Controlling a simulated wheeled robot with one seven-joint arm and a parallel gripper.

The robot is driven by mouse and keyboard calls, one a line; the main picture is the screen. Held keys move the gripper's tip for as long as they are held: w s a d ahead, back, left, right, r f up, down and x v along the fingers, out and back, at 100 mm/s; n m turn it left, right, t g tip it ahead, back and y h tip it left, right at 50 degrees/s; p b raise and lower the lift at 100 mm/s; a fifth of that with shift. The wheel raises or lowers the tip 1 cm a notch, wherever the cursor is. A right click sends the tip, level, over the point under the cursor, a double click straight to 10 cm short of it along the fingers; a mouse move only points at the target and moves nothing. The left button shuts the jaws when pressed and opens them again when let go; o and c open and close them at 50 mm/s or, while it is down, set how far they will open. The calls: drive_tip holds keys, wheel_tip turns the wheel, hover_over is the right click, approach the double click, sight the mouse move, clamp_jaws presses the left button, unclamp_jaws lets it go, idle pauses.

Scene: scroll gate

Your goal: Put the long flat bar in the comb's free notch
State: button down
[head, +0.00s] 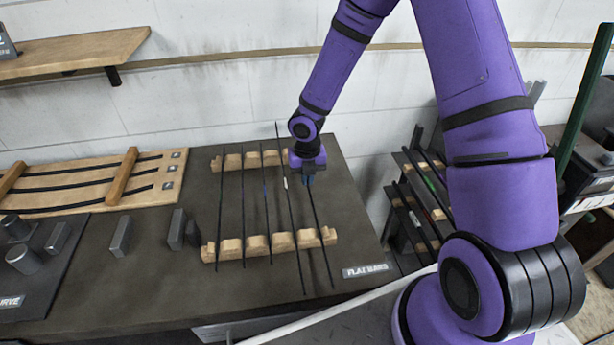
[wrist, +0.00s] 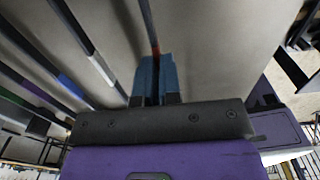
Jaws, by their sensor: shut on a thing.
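The comb is a pair of wooden notched rails on the dark bench, a front rail (head: 257,246) and a back rail (head: 232,162). Several thin dark bars lie across both rails. One with a white band (head: 285,183) reaches well past both rails; it also shows in the wrist view (wrist: 101,66). My gripper (head: 307,181) is low over the comb's right side. Its blue fingers (wrist: 155,80) are shut on a dark bar (head: 325,258) with a red mark in the wrist view (wrist: 155,48). This bar crosses the front rail near its right end; I cannot tell whether it is seated. My gripper hides its far part.
A "FLAT BARS" label (head: 365,270) lies at the bench's front right. Small grey blocks (head: 177,229) and a wooden board with curved strips (head: 85,184) are at the left. A dark rack (head: 418,200) stands right of the bench. The white wall is close behind.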

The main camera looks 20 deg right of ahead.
drive_tip(key=shift+f, duration=0.15)
drive_tip(key=c, duration=1.2)
unclamp_jaws()
wheel_tip(320, 180, up, 11)
drive_tip(key=shift+f, duration=0.1)
